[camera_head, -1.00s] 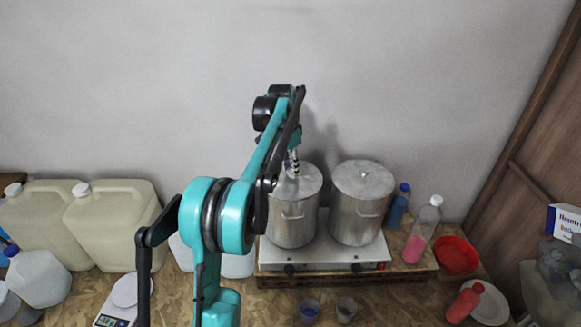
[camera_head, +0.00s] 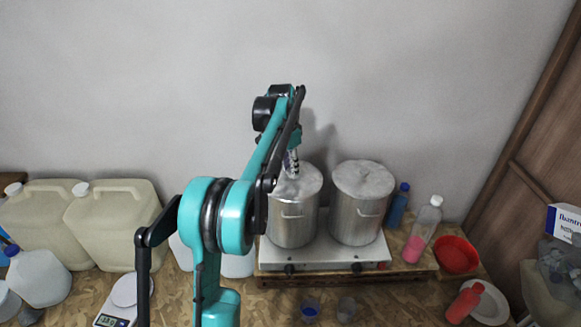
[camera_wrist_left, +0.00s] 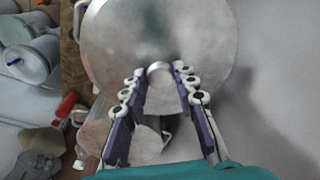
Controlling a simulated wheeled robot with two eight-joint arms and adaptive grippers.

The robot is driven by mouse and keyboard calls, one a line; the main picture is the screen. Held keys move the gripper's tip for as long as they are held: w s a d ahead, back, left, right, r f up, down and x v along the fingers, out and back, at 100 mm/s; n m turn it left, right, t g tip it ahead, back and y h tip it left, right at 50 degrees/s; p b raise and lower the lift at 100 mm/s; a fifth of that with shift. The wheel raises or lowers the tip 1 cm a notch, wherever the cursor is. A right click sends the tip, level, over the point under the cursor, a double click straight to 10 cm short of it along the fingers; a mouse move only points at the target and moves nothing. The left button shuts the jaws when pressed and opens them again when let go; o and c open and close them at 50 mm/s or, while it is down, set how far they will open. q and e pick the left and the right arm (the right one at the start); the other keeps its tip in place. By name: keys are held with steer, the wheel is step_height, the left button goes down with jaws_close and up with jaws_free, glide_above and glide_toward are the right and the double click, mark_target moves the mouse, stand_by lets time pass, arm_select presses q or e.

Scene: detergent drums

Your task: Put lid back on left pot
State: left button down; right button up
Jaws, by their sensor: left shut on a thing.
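The left pot (camera_head: 292,222) is a silver metal pot on the hotplate. Its round grey lid (camera_head: 308,183) lies at the pot's rim and looks about level; I cannot tell if it is fully seated. My left gripper (camera_head: 291,168) reaches down over this lid, and my arm hides part of the pot's left side. In the left wrist view, the fingers of my gripper (camera_wrist_left: 159,78) are shut on the knob at the middle of the lid (camera_wrist_left: 200,40). My right gripper is not in view.
The right pot (camera_head: 356,218), with its own lid on, stands close beside the left one on the hotplate (camera_head: 325,256). A blue bottle (camera_head: 398,207), a pink-filled bottle (camera_head: 421,236) and a red bowl (camera_head: 456,255) stand to the right. Large jugs (camera_head: 112,225) stand left.

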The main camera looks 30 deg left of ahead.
arm_select(q)
steer(key=shift+f, duration=0.1)
stand_by(0.7)
steer(key=c, duration=0.6)
jaws_free()
steer(key=shift+r+p, duration=2.5)
steer(key=shift+r, duration=1.05)
jaws_close()
steer(key=shift+f, duration=0.25)
